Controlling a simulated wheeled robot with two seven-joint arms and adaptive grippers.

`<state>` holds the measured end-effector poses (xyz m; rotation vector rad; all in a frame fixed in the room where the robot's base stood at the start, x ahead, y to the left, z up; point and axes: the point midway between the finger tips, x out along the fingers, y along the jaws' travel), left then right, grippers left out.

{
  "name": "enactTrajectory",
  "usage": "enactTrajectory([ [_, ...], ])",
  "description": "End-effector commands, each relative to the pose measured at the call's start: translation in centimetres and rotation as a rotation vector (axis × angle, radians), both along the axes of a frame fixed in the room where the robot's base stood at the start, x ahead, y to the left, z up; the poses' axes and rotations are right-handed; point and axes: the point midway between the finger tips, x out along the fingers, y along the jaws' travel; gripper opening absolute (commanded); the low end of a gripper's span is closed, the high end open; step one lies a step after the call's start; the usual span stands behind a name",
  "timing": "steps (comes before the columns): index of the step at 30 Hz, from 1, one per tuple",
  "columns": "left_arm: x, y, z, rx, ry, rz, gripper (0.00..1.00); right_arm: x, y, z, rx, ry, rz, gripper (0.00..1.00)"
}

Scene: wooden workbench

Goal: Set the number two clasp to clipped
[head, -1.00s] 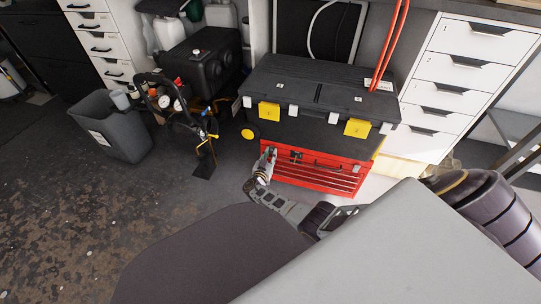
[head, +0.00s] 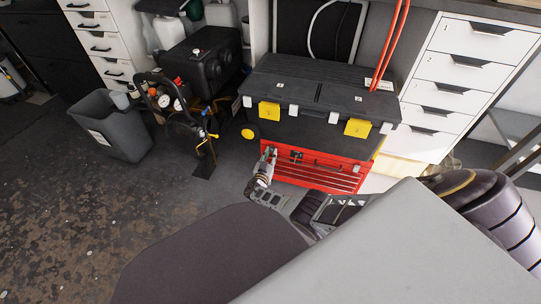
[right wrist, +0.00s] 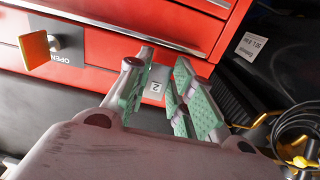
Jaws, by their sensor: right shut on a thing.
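The red tool chest (head: 315,173) stands on the floor under a large black box. My right gripper (head: 269,153) is at the chest's upper left front corner. In the right wrist view, the right gripper (right wrist: 166,68) has its green-padded fingers against the chest front, shut on a thin part that they mostly hide, seemingly the number two clasp. A small label "2" (right wrist: 154,88) shows between the fingers. Whether the number two clasp is clipped cannot be seen. My left gripper is not in view.
The black box (head: 317,90) with yellow latches overhangs the red chest. A compressor with hoses (head: 180,120) and a grey bin (head: 118,133) stand to the left. White drawers (head: 465,75) are at the right. The floor (head: 110,215) in front is open.

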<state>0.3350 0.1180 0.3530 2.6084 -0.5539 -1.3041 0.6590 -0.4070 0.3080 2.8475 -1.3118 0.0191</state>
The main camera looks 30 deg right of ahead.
Motion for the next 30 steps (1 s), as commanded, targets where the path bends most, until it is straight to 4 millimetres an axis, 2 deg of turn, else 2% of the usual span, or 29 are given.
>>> enactTrajectory([
  [1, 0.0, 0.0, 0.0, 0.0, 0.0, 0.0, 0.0, 0.0, 0.5, -0.2, 0.004, 0.003, 0.008, 0.24],
  [6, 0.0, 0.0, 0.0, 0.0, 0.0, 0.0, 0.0, 0.0, 0.4, -0.1, 0.001, 0.001, 0.005, 0.45],
  [20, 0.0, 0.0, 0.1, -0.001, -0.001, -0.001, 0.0, -0.1, 0.1, 0.1, 0.0, -0.001, 0.0, 0.45],
  [30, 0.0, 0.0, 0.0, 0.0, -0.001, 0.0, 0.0, -0.9, 1.2, 0.0, -0.001, -0.002, 0.0, 0.45],
])
